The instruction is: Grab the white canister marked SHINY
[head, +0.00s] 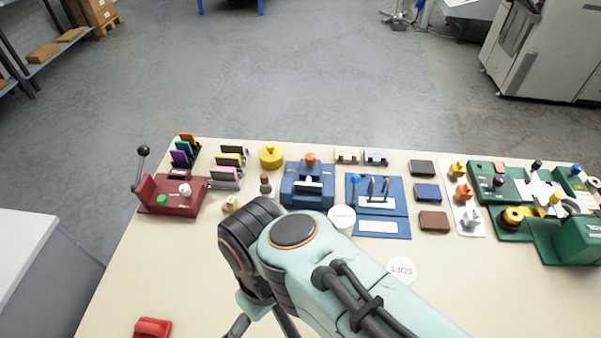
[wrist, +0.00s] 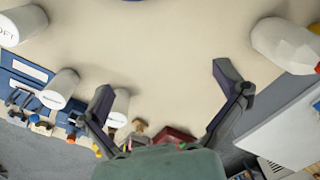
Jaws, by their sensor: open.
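I cannot read SHINY on any canister. In the wrist view, several white canisters show: one at the upper left (wrist: 22,25) has lettering that looks like SOFT, a second (wrist: 62,86) has small unreadable lettering, and a third (wrist: 120,104) is partly hidden behind the left finger. A larger white object (wrist: 285,45) at the right shows no readable mark. My gripper (wrist: 163,84) is open, with nothing between its fingers but bare table behind. In the head view, a white round top (head: 402,270) reads SOFT upside down, and another white canister (head: 341,217) is partly hidden by my arm.
The cream table (head: 190,285) is clear at its front left, except for a red piece (head: 152,327). A maroon lever press (head: 172,195), a blue press (head: 308,188), blue boards (head: 383,228) and green fixtures (head: 580,240) stand further back and right.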

